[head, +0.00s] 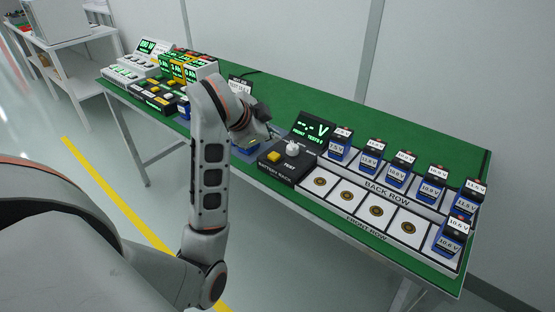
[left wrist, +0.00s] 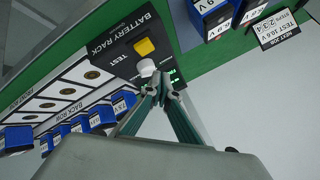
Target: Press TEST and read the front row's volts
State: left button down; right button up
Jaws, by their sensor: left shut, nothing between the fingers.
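The black battery-rack tester (head: 287,168) stands at the left end of the white rack. On it are a yellow button (head: 273,155), a white round knob (head: 292,147) and the word TEST. Its display (head: 312,131) shows dashes and V in green. My left gripper (left wrist: 167,92) is shut and empty, its tips close to the white knob (left wrist: 146,67); I cannot tell whether they touch. In the head view its tips are partly hidden. The front row has several empty slots with brass discs (head: 376,211) and a blue battery (head: 450,238) at its right end. My right gripper is out of view.
Several blue batteries (head: 397,172) with white volt tags stand in the back row. Two more blue batteries (left wrist: 212,14) and a white card (left wrist: 277,30) are beside the tester. Lit devices (head: 185,68) crowd the table's far left. Green table (head: 275,95) lies bare behind the tester.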

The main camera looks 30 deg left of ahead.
aim_at(273, 157)
pick_arm(q)
jog(key=shift+f, duration=0.9)
jog(key=shift+f+b, duration=0.55)
jog(key=shift+b, duration=0.1)
jog(key=shift+f, duration=0.45)
dwell(0.5)
